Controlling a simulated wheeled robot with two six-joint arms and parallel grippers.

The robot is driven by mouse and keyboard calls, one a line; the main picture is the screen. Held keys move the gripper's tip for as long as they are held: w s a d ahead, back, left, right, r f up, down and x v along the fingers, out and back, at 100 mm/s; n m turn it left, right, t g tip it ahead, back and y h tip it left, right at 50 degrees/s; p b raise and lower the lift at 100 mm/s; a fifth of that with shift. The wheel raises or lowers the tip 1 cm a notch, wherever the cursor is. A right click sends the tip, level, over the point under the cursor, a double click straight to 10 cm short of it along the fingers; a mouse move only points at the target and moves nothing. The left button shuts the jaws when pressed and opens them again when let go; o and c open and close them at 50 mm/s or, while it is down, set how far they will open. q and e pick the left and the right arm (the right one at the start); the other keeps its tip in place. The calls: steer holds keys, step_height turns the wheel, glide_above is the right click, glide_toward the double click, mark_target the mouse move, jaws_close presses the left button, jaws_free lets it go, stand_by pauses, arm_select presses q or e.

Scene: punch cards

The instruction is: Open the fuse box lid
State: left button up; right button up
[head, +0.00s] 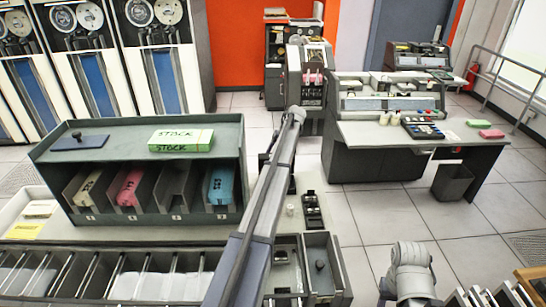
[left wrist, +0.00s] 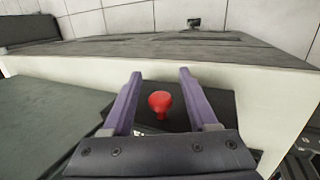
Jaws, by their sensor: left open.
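In the left wrist view my left gripper (left wrist: 160,73) is open, with its two purple fingers apart. A red knob (left wrist: 159,103) shows between the fingers, in front of a dark flat panel (left wrist: 221,106). The panel may be the fuse box lid; I cannot tell for sure. No contact between fingers and knob is visible. In the head view my left arm reaches up through the middle of the picture, and its gripper is not clear there. The red knob does not show in the head view.
A dark card rack (head: 141,219) holds colored card decks, with a green STOCK box (head: 181,140) on top. A desk with a console (head: 424,127) stands at the right, a waste bin (head: 453,181) beside it. Tiled floor between them is largely clear.

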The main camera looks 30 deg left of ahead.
arm_select(q)
steer(key=s+p+v, duration=0.1)
steer(key=p+v, duration=0.5)
steer(key=shift+w+d+r, duration=0.2)
steer(key=shift+w+r, duration=0.25)
steer(key=shift+w, duration=0.1)
